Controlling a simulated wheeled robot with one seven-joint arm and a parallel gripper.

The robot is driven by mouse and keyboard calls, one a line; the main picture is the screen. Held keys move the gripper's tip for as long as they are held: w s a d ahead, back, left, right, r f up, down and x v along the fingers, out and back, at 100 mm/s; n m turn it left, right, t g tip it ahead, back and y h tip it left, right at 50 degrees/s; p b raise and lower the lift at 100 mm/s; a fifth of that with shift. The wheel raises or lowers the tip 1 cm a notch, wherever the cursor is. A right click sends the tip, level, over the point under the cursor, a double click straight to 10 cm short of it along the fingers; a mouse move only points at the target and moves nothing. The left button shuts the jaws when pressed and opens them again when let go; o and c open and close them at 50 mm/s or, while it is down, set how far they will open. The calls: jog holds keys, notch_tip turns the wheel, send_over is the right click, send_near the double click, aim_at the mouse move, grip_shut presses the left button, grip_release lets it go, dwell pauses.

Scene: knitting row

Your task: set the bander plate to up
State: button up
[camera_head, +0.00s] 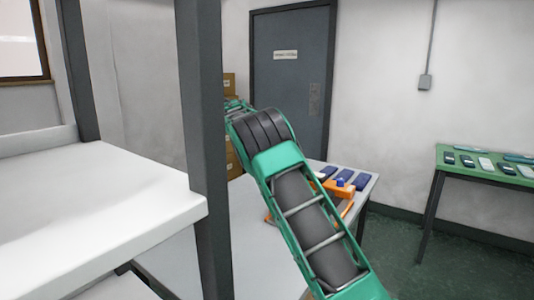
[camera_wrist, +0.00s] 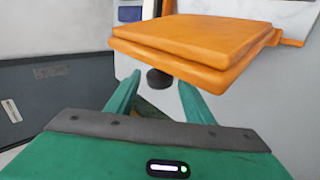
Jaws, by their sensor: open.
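An orange plate (camera_wrist: 195,40), made of two stacked slabs, fills the upper middle of the wrist view, above and beyond my fingertips. A short dark round knob (camera_wrist: 159,79) shows below the plate. My gripper (camera_wrist: 159,82) is open, with one green finger on each side of the knob in the picture. I cannot tell whether the fingers touch it. In the head view, orange parts (camera_head: 340,188) show on a light table, partly hidden by my arm. I cannot tell for sure which orange part is the bander plate.
Blue items (camera_head: 362,181) lie on the light table (camera_head: 245,230) behind my arm. A dark post (camera_head: 205,150) and a white shelf (camera_head: 95,215) stand close on the left. A green table (camera_head: 480,172) with several small items is at the right; floor (camera_head: 400,250) lies between.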

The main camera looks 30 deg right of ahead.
jog(key=v, duration=1)
jog(key=shift+w, duration=0.15)
